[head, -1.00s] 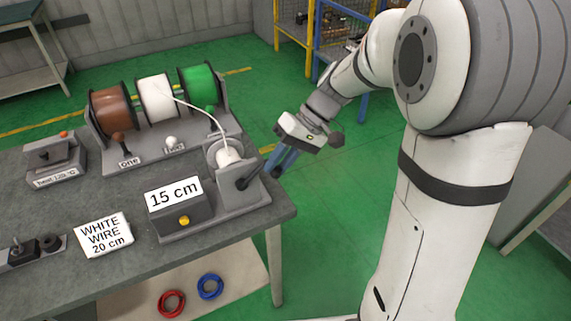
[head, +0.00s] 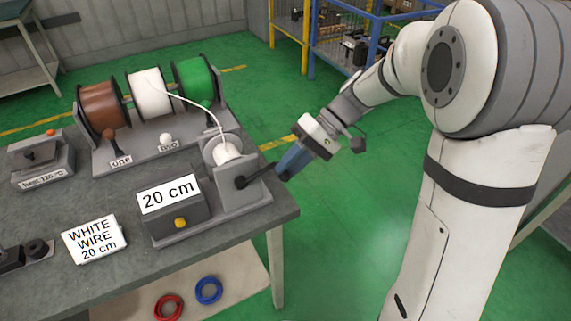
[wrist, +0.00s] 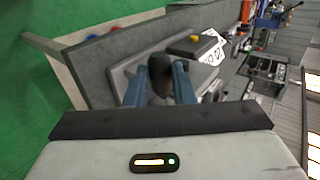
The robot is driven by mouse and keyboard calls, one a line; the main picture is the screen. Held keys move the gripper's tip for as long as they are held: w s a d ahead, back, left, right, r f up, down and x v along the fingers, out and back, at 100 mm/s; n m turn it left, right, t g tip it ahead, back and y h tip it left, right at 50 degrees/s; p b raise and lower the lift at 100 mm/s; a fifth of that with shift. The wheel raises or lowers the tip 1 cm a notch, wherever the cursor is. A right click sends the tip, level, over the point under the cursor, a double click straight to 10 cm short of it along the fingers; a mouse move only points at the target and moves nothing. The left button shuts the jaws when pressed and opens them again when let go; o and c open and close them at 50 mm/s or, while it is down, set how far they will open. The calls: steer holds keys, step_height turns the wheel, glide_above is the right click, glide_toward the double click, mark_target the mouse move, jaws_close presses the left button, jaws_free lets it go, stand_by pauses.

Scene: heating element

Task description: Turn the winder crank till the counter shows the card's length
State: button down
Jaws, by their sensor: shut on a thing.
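The winder (head: 236,193) stands at the right end of the bench, with white wire wound on its drum (head: 226,152). Its black crank (head: 252,177) points right and slightly up. My gripper (head: 284,171) is shut on the crank's handle; in the wrist view the blue fingers flank the dark handle knob (wrist: 160,75). The counter (head: 168,195) reads "20 cm" and has a yellow button (head: 180,223) on its front. The card (head: 94,239) reads "WHITE WIRE 20 cm". The white wire runs from the white spool (head: 149,93) to the drum.
Brown (head: 101,107) and green (head: 195,82) spools share the rack with the white one. A heater box (head: 42,160) labelled "heat 120 °C" is at the left. Red (head: 168,307) and blue (head: 208,290) rings lie on the lower shelf. Green floor right of the bench is clear.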

steer(key=shift+s, duration=0.1)
steer(key=c, duration=1.2)
jaws_free()
steer(key=shift+c, duration=0.2)
steer(key=v, duration=0.7)
steer(key=shift+d+r, duration=0.2)
steer(key=shift+r, duration=0.05)
